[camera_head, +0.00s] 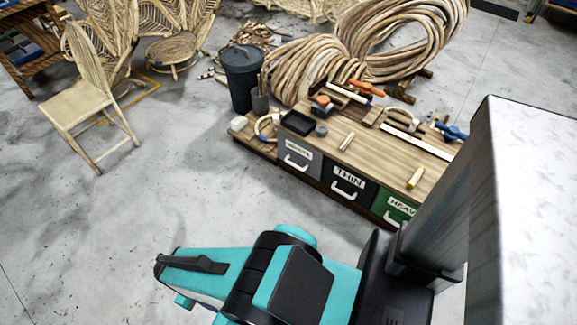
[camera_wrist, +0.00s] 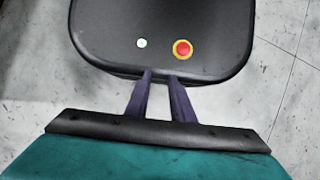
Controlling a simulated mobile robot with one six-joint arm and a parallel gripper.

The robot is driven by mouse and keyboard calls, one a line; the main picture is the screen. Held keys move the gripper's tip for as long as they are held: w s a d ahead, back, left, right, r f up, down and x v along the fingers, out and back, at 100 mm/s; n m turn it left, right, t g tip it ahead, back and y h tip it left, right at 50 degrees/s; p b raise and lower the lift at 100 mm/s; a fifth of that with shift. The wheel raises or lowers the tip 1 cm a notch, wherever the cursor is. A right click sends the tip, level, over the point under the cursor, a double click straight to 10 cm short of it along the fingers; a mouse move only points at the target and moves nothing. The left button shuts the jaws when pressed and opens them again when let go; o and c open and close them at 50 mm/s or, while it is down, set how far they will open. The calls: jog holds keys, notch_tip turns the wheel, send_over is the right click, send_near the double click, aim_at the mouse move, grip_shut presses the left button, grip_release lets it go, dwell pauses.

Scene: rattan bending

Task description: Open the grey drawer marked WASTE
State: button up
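The grey drawer (camera_head: 291,158) is at the left end of the low wooden workbench in the head view. Its white label is small and blurred but seems to read WASTE. A white bar handle (camera_head: 296,164) sits below the label. The drawer looks flush with the bench front, so shut. My gripper (camera_wrist: 161,75) shows in the wrist view as two dark fingers with a gap and nothing between them. It points down over part of my own base, away from the drawer. In the head view my teal arm is in the foreground and its fingers cannot be made out.
A black THIN drawer (camera_head: 349,185) and a green HEAVY drawer (camera_head: 392,206) sit right of the grey one. Tools and a black tray (camera_head: 297,122) lie on the bench top (camera_head: 375,155). A dark bin (camera_head: 241,77) stands behind left. The floor before the grey drawer is clear.

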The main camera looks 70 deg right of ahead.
jog(key=shift+a, duration=0.15)
jog(key=w+d+f+m+h+b, duration=0.15)
jog(key=w+d+f+b, duration=0.35)
jog(key=d, duration=0.6)
jog(key=w+d+f+h+b, duration=0.35)
jog(key=d+f+b, duration=0.2)
jog(key=d, duration=0.45)
jog(key=w+d+f+m+h+b, duration=0.1)
jog(key=w+d+f+b, duration=0.4)
jog(key=d, duration=0.6)
jog(key=s+d+m+g+h+b, duration=0.1)
jog(key=d+b, duration=0.7)
jog(key=d, duration=1)
jog(key=s+d+r+m+g+h+b, duration=0.1)
jog(key=d+h+b, duration=0.4)
jog(key=d, duration=1.3)
jog(key=s+m+g+b, duration=0.1)
jog(key=m+g+b, duration=0.1)
jog(key=b, duration=0.2)
jog(key=shift+d+h, duration=0.3)
jog(key=shift+d, duration=0.05)
jog(key=shift+s, duration=0.15)
